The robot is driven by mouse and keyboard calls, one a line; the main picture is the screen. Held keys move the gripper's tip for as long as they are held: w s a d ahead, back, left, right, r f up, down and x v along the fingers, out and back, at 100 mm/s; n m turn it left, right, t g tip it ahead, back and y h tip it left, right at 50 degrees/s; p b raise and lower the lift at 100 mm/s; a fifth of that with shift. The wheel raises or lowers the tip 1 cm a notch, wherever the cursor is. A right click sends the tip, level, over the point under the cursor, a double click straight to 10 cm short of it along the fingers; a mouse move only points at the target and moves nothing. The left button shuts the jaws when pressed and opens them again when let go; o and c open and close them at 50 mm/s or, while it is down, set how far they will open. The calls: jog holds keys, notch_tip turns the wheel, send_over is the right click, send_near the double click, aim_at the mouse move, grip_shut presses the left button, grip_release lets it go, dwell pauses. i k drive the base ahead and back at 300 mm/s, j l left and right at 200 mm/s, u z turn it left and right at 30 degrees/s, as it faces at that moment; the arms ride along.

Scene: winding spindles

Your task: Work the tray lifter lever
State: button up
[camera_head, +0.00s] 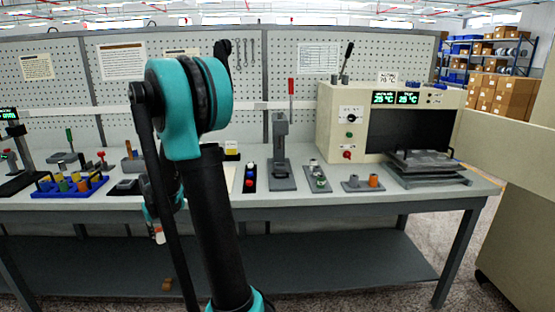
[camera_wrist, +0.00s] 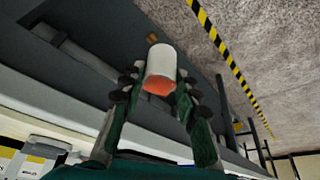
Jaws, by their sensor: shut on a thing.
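My gripper (camera_wrist: 155,85) is shut on a white cylinder with an orange end (camera_wrist: 160,62). In the head view, the cylinder (camera_head: 158,236) shows small below the bench's front edge, mostly beside my arm. A black-handled lever (camera_head: 347,58) stands tilted on top of the beige oven cabinet (camera_head: 342,105). I cannot tell by any label which is the tray lifter lever. My gripper is well apart from both. Stacked grey trays (camera_head: 425,163) sit at the oven's dark opening.
The workbench (camera_head: 330,197) holds a blue rack (camera_head: 68,190) with coloured spindles, a button box (camera_head: 250,178) and small grey fixtures (camera_head: 318,177). My arm hides part of the bench's middle. A lower shelf (camera_head: 330,262) runs beneath. A beige panel (camera_head: 520,190) stands at right.

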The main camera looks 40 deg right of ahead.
aim_at(424, 153)
jog(key=k+z, duration=0.3)
jog(key=k+l+z, duration=0.1)
jog(key=k+z, duration=0.15)
jog(key=z, duration=0.4)
jog(key=i+z, duration=0.1)
jog(key=z, duration=0.75)
jog(key=i+z, duration=0.1)
jog(key=z, duration=0.35)
